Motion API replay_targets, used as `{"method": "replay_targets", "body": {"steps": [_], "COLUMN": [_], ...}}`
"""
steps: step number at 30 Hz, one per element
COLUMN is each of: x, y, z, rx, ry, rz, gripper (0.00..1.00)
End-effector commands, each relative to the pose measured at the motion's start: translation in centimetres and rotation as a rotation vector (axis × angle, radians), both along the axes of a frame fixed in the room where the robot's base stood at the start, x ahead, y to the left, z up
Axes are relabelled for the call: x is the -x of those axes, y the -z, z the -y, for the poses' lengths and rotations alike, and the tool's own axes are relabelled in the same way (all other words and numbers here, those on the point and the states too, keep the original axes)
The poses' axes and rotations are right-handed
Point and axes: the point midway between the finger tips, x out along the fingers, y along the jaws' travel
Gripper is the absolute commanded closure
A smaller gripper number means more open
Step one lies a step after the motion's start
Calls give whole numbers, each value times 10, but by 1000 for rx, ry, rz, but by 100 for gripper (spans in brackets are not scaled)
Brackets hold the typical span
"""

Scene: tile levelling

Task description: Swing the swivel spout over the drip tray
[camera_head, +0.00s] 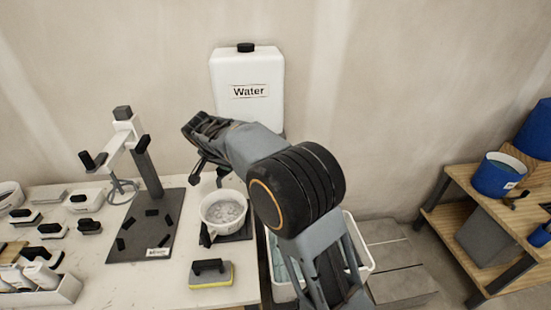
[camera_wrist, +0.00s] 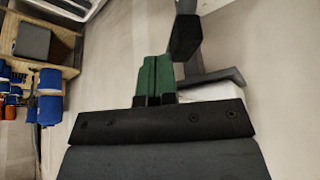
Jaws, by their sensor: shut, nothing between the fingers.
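The white water tank (camera_head: 247,85) stands at the back of the table. My arm covers its lower front, and I cannot clearly make out the swivel spout there. A dark tray (camera_head: 240,236), which looks like the drip tray, lies below it with a white bowl (camera_head: 223,209) of water on it. In the wrist view the green fingers (camera_wrist: 154,62) are shut and empty. A black block (camera_wrist: 185,38) shows just beyond them, possibly part of the spout.
A stand (camera_head: 149,168) with a white arm rises left of the gripper. A yellow-edged sponge float (camera_head: 211,276) lies in front of the bowl. Several black-handled tools crowd the left. A wooden shelf (camera_head: 470,190) with blue buckets is at right.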

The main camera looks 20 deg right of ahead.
Motion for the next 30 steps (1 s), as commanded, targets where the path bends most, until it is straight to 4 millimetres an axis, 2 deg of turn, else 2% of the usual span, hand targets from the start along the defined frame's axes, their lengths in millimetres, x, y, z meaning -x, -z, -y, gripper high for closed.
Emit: {"method": "replay_targets", "body": {"steps": [3, 16, 30], "x": [0, 2, 2], "y": [-15, -58, -60], "z": [2, 9, 10], "rx": [0, -1, 0], "ry": [0, 0, 0], "rz": [2, 1, 0], "gripper": [100, 100, 100]}}
